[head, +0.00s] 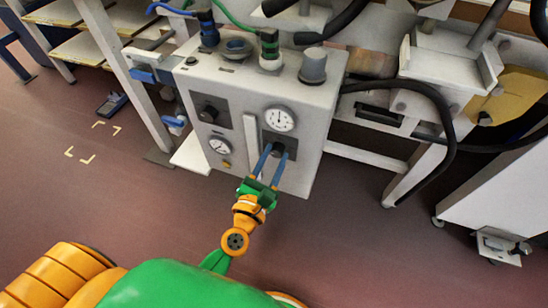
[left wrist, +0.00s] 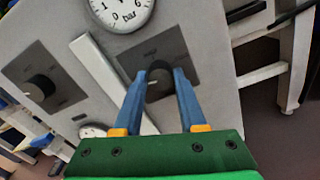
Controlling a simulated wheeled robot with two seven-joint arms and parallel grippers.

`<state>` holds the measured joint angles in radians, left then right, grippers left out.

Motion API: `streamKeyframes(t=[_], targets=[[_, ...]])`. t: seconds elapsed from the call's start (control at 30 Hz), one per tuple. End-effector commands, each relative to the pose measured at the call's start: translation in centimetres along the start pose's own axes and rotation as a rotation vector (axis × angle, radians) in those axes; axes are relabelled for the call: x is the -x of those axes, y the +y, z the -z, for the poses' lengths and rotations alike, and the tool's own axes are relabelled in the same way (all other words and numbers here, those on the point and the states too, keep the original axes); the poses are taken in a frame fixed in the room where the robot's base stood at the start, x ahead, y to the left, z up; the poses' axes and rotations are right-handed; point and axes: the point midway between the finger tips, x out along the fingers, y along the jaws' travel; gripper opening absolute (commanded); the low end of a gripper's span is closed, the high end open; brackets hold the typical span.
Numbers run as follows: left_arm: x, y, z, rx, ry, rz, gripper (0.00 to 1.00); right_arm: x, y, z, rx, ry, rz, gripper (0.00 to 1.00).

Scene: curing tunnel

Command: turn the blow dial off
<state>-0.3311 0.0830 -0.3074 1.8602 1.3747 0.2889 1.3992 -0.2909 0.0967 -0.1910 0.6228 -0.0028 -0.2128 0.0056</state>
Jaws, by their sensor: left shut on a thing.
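A grey control box (head: 250,95) carries two black dials on dark square plates. My left gripper (head: 272,150) reaches its front with blue fingers and is shut on the lower right dial (head: 278,149). In the left wrist view the two fingertips (left wrist: 159,76) lie on either side of this black dial (left wrist: 158,88), with part of the knob showing between them. The other dial (head: 208,112) is at the upper left of the panel and also shows in the left wrist view (left wrist: 42,88). I cannot read the lettering on either plate. My right gripper is out of view.
A white gauge (head: 280,119) sits just above the held dial, and a second gauge (head: 219,145) is at the lower left. A pale raised strip (head: 251,132) stands between the dials. A black hose (head: 440,105) loops at the right. The floor in front is clear.

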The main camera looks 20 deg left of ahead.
Motion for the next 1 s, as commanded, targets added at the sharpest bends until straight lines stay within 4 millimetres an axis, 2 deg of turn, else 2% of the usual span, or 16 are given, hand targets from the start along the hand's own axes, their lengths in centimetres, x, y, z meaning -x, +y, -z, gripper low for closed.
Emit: streamKeyframes(t=[0.5, 0.53, 0.6, 0.63, 0.9, 1.0], targets=[[0.1, -0.1, 0.1, 0.020, 0.002, 0.003, 0.00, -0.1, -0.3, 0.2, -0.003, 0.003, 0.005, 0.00], [0.1, -0.1, 0.1, 0.020, 0.002, 0.003, 0.46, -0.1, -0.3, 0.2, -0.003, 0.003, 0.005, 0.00], [0.0, -0.1, 0.1, 0.019, 0.002, 0.003, 0.65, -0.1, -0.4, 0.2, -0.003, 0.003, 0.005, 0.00], [0.0, -0.1, 0.1, 0.019, 0.002, 0.003, 0.70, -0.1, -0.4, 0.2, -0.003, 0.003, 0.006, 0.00], [0.1, 0.0, 0.1, 0.018, 0.001, 0.001, 0.70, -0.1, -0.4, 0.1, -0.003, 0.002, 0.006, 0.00], [1.3, -0.1, 0.3, 0.017, 0.003, 0.002, 0.70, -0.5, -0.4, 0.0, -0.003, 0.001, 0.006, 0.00]])
